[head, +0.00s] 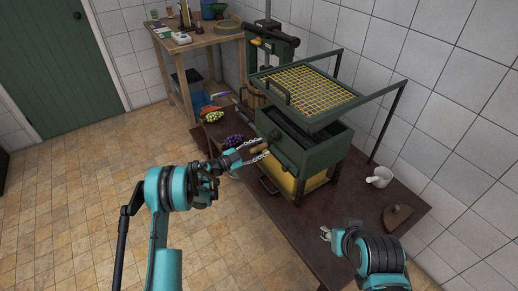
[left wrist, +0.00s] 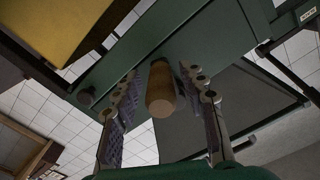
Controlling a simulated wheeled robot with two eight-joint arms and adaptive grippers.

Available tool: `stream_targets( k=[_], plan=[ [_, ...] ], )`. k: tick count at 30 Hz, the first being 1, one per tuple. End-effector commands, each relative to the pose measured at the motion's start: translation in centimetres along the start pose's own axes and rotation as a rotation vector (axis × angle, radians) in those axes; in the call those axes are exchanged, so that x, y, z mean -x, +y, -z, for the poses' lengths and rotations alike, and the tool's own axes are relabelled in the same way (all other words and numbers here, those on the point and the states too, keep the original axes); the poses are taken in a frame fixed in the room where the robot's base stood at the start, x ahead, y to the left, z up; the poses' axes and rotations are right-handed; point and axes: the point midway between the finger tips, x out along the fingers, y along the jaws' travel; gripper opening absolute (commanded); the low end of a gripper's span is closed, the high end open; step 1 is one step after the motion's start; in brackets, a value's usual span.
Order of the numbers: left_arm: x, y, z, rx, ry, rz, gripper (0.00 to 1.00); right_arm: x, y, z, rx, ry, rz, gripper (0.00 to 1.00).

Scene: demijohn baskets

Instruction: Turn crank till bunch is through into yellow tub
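The green crusher (head: 287,146) stands on the dark table with an open hopper on top. Its wooden crank handle (head: 258,148) points toward my left gripper (head: 254,152). In the left wrist view, the handle (left wrist: 160,92) lies between the two spread fingers (left wrist: 160,108), with a gap on each side. The yellow tub (head: 315,181) is under the crusher, and its wall also shows in the left wrist view (left wrist: 50,25). Dark purple grapes (head: 236,141) and a green bunch (head: 213,116) lie left of the crusher. My right gripper (head: 327,234) is above the table's front; its opening is unclear.
A yellow grid (head: 300,90) in a green frame is above the hopper. A white mortar (head: 380,177) and a brown wooden piece (head: 397,217) are on the table's right. A wooden bench (head: 195,45) stands behind. Open tiled floor (head: 80,190) lies left.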

Motion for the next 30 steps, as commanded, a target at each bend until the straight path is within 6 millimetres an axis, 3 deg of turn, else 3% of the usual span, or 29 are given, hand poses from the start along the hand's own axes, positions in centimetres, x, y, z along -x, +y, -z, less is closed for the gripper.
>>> stream_targets(
  k=[11, 24, 30],
  plan=[
    [0.8, -0.1, 0.0, 0.001, 0.000, 0.002, 0.45, 0.0, 0.0, 0.0, 0.000, 0.000, 0.000, 0.40],
    [9.5, -0.1, 0.0, 0.001, -0.001, 0.003, 0.45, 0.0, 0.0, 0.0, 0.000, 0.000, 0.000, 0.40],
    [11.7, -0.1, 0.0, 0.001, 0.000, 0.002, 0.45, 0.0, 0.0, 0.0, 0.000, 0.000, 0.000, 0.40]
  ],
)
